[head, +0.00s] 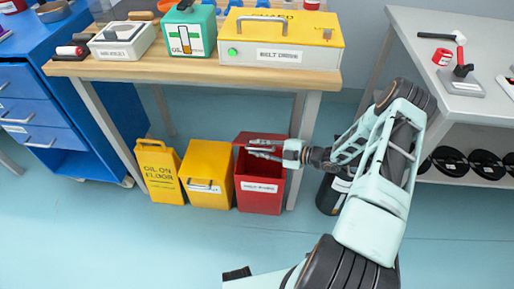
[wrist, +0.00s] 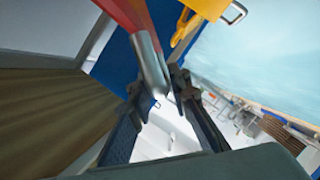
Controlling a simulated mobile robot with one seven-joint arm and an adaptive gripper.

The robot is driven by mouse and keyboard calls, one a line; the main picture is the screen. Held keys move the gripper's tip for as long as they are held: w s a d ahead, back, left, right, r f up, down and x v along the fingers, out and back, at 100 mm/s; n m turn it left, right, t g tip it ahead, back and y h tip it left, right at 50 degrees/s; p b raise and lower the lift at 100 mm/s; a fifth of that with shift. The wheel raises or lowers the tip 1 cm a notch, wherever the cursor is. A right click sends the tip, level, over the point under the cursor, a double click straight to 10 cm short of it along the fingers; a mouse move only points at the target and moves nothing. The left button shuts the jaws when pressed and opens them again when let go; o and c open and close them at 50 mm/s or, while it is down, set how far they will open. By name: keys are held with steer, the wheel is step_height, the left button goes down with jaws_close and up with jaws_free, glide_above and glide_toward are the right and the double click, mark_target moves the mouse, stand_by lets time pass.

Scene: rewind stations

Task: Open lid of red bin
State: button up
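The red bin (head: 259,199) stands on the floor under the wooden bench, with a white label on its front. Its dark inside shows from above, and its red lid (head: 256,136) stands raised at the back. My gripper (head: 255,149) is over the bin's mouth, close to the lid, its two fingers apart. In the wrist view a red edge, seemingly the lid (wrist: 128,14), and a grey metal handle bar (wrist: 149,62) reach down between my fingers (wrist: 160,88). I cannot tell whether either finger touches the bar.
A yellow bin (head: 208,165) stands directly left of the red bin, and a yellow floor sign (head: 160,172) beyond it. The bench top (head: 150,68) is above, with a bench leg (head: 303,150) just right of the bin. Open floor (head: 130,235) lies in front.

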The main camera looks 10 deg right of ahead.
steer(key=shift+o, duration=0.7)
steer(key=v, duration=1.2)
